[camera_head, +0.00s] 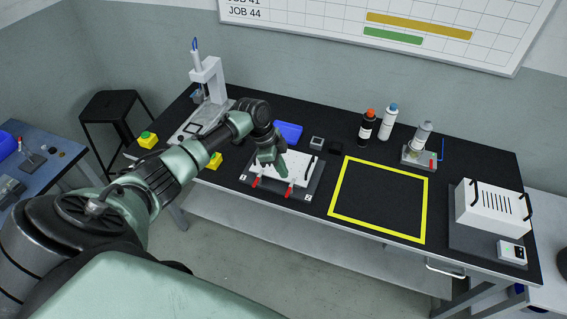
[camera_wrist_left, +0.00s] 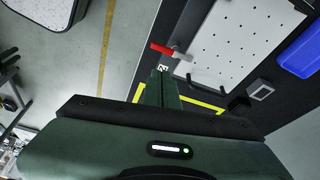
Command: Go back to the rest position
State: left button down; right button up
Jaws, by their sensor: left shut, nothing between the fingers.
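My left arm comes in from the left in the head view and reaches over the black workbench (camera_head: 335,215). My left gripper (camera_head: 283,166) is shut and empty. It appears over the white perforated plate (camera_head: 299,160), which lies on a dark fixture with red-handled clamps (camera_head: 290,191). In the left wrist view the closed fingers (camera_wrist_left: 161,88) point up the picture, beside a red clamp handle (camera_wrist_left: 161,49) and the white plate (camera_wrist_left: 232,40). The gap between fingers and plate is hard to judge. My right gripper is not in view.
A white gantry screwdriver stand (camera_head: 209,84) is at the back left, with a yellow button box (camera_head: 214,161) near it. A blue tray (camera_head: 288,132) and bottles (camera_head: 366,126) stand at the back. The yellow-framed area (camera_head: 380,197) is empty. A white vented box (camera_head: 490,207) sits right.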

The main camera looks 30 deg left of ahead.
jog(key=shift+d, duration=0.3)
